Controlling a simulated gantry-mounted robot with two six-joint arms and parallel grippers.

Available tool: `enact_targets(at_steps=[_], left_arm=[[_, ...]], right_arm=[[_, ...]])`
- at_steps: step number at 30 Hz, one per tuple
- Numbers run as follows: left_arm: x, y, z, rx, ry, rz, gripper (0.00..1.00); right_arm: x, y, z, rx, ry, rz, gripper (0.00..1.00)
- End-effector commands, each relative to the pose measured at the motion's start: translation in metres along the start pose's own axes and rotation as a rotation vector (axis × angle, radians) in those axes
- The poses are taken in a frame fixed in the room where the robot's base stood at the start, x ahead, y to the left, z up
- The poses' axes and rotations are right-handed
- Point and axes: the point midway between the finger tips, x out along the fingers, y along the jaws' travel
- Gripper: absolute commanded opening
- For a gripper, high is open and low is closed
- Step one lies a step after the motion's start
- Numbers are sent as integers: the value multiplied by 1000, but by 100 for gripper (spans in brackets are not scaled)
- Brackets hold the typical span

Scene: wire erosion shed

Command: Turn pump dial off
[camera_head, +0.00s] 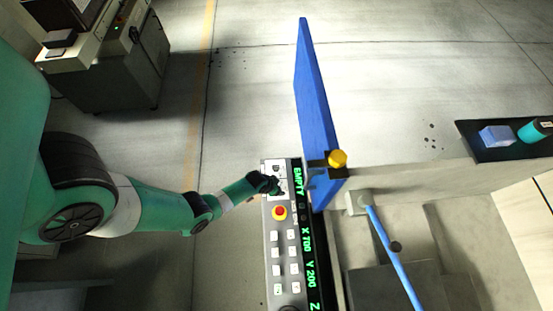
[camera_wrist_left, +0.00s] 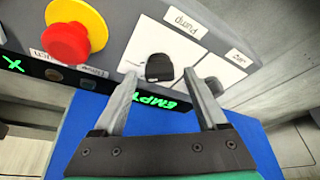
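The pump dial (camera_wrist_left: 159,68) is a black knob on a white plate under the "Pump" label (camera_wrist_left: 183,22) in the left wrist view. My left gripper (camera_wrist_left: 161,78) is open, with its two grey fingertips on either side of the dial. I cannot tell whether either finger touches it. In the head view my left gripper (camera_head: 270,184) is at the upper end of the control panel (camera_head: 285,255) and hides the dial there. Another dark knob (camera_wrist_left: 214,86) shows partly behind the right finger. My right gripper is not in view.
A red and yellow emergency button (camera_head: 279,213) sits close below my gripper in the head view, with several white buttons beyond. The display reads "EMPTY". A blue door (camera_head: 318,110) with a yellow knob (camera_head: 337,158) stands beside the panel. A dark tray (camera_head: 478,135) lies at right.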

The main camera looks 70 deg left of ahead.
Motion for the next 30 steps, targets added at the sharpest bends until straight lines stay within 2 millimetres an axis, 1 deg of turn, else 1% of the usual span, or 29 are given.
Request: enact_targets(at_steps=[1,2,6,11,12,13,23,30], left_arm=[[0,0,0,0,0,0,68],[0,0,0,0,0,0,62],[0,0,0,0,0,0,37],[0,0,0,0,0,0,8],[0,0,0,0,0,0,1],[0,0,0,0,0,0,0],[0,0,0,-27,0,-11,0],[0,2,0,-130,1,-54,0]], right_arm=[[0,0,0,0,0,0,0],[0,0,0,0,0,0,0],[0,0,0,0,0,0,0],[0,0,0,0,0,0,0],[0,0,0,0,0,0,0],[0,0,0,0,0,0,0],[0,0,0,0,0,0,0],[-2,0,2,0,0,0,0]])
